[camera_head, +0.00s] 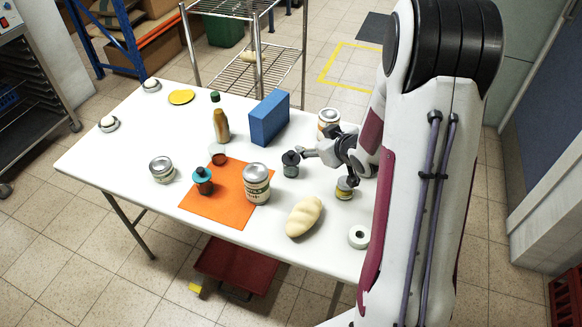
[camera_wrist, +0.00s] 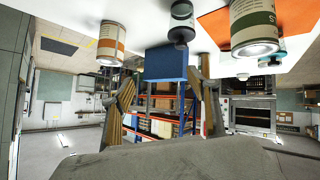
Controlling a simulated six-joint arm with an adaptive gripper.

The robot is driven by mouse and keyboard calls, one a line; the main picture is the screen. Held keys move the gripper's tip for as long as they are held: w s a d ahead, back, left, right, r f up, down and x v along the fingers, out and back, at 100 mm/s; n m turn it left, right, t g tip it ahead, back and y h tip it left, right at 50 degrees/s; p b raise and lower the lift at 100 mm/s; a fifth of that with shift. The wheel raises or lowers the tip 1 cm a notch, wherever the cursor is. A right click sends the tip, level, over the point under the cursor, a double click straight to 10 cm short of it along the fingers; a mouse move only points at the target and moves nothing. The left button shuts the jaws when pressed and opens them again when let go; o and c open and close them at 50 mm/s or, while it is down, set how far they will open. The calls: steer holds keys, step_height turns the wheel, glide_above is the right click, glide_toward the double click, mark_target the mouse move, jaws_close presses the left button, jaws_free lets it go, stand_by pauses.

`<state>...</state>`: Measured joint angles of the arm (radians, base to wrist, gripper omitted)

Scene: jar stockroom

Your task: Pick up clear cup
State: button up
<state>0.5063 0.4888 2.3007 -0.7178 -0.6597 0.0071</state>
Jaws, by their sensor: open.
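The clear cup (camera_head: 218,154) is a small see-through cup standing at the back left corner of the orange mat (camera_head: 228,208). I cannot make it out in the wrist view. My gripper (camera_head: 311,149) is open and empty, low over the right part of the table. It is well to the right of the cup, with a dark grey jar (camera_head: 290,165) between them. In the wrist view, the two fingers of my gripper (camera_wrist: 167,92) are spread apart with nothing between them.
A blue box (camera_head: 270,118) and an orange-labelled can (camera_head: 328,121) stand behind. A sauce bottle (camera_head: 221,124) is behind the cup. Bread (camera_head: 304,217) lies in front.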

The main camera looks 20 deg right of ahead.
mark_target(297, 164)
steer(key=shift+s+a+f+t+y, duration=0.2)
steer(key=shift+f+t+y, duration=0.3)
steer(key=shift+f, duration=1.05)
steer(key=shift+s+a+f+t+y, duration=0.25)
steer(key=shift+f+y, duration=0.45)
steer(key=shift+f, duration=0.85)
steer(key=shift+s+a+f+t+y, duration=0.15)
steer(key=shift+f+t+y, duration=0.35)
steer(key=shift+f, duration=1.05)
steer(key=shift+x, duration=1.3)
steer(key=shift+w+a+f, duration=0.1)
steer(key=shift+a+f, duration=0.05)
steer(key=shift+a+x, duration=0.15)
steer(key=shift+x, duration=1.05)
steer(key=shift+a+x, duration=0.15)
steer(key=shift+x, duration=1.05)
steer(key=c, duration=1)
